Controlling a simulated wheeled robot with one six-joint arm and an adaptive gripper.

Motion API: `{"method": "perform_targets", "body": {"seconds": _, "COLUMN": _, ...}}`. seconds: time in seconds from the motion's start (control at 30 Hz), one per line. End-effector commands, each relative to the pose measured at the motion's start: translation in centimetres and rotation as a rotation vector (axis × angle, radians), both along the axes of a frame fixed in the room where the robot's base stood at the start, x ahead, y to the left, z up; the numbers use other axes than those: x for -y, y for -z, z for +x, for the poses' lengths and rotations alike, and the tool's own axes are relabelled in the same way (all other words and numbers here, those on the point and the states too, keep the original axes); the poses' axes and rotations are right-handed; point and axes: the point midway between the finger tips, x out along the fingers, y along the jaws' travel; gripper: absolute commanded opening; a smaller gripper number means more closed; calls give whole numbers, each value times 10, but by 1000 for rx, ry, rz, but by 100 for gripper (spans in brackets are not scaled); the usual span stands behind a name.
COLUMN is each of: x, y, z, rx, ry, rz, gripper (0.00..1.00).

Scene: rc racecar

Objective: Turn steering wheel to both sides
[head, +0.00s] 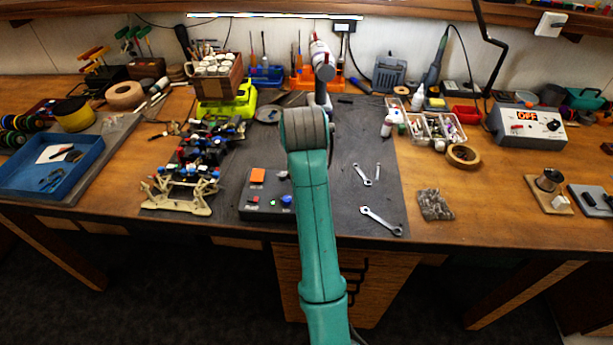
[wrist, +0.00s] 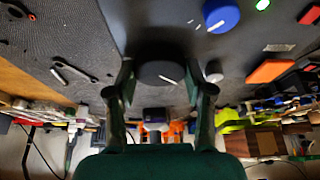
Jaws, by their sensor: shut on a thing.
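A dark control box (head: 262,213) lies on the grey mat, with an orange block, a green light and a blue knob (head: 286,201) showing in the head view. In the wrist view, my gripper (wrist: 160,76) has one finger on each side of a round black knob (wrist: 158,73), shut on it. A white line on this knob slants down to the right. The blue knob (wrist: 221,15) stands clear of my fingers. The black knob and my fingertips are hidden behind my arm in the head view. The RC car chassis (head: 185,190) stands left of the box.
A blue tray (head: 50,170) is at far left.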

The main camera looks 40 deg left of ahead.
Motion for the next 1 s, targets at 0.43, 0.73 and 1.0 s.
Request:
{"method": "perform_targets", "body": {"seconds": 0.43, "x": 0, "y": -1, "z": 0, "rx": 2, "ry": -19, "rz": 1, "gripper": 17}}
{"method": "perform_targets", "body": {"seconds": 0.73, "x": 0, "y": -1, "z": 0, "rx": 1, "ry": -18, "rz": 1, "gripper": 77}}
{"method": "perform_targets", "body": {"seconds": 1.0, "x": 0, "y": 0, "z": 0, "rx": 0, "ry": -18, "rz": 0, "gripper": 77}}
